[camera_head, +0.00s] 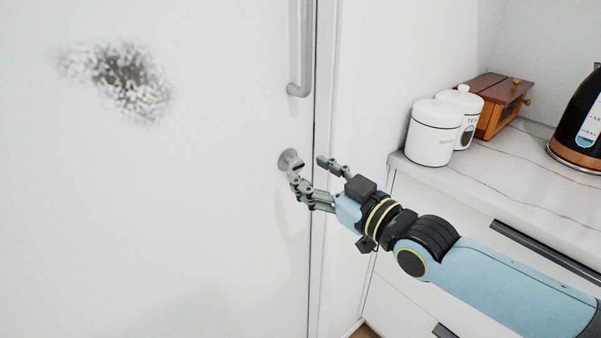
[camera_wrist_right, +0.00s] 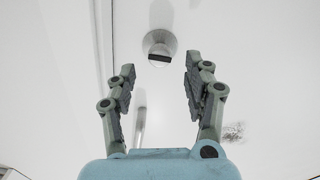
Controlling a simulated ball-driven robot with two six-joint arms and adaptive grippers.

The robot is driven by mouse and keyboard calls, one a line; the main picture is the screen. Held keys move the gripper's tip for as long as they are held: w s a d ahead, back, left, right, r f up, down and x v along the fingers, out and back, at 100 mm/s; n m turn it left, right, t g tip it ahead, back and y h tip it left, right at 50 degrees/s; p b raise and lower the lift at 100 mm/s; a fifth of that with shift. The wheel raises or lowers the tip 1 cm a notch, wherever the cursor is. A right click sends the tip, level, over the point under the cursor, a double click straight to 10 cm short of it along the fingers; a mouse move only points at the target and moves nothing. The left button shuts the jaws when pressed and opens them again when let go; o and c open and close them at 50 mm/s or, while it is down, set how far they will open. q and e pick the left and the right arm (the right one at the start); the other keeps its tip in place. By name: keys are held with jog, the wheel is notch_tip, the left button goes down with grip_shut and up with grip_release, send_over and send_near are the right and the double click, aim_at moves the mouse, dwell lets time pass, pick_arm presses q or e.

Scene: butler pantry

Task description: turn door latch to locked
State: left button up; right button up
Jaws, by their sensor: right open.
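The door latch (camera_head: 290,160) is a small round metal knob on the white door (camera_head: 200,210), below the long handle and near the door's right edge. In the right wrist view the latch (camera_wrist_right: 159,46) shows a dark bar lying about level across it. My right gripper (camera_head: 308,172) is open at the latch, its fingers pointing toward the door. In the right wrist view the latch is beyond the fingertips (camera_wrist_right: 158,75), roughly centred between them, with nothing gripped. In the head view one finger partly covers the latch. My left gripper is not in view.
A vertical bar handle (camera_head: 300,50) is on the door above the latch. To the right, a marble counter (camera_head: 490,180) holds white canisters (camera_head: 433,132), a wooden box (camera_head: 495,105) and a black kettle (camera_head: 580,125). Drawers with dark handles are below the counter.

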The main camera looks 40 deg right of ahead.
aim_at(298, 166)
jog(key=shift+w+a+f, duration=0.1)
jog(key=shift+w+a, duration=0.05)
jog(key=shift+w, duration=1.8)
grip_shut()
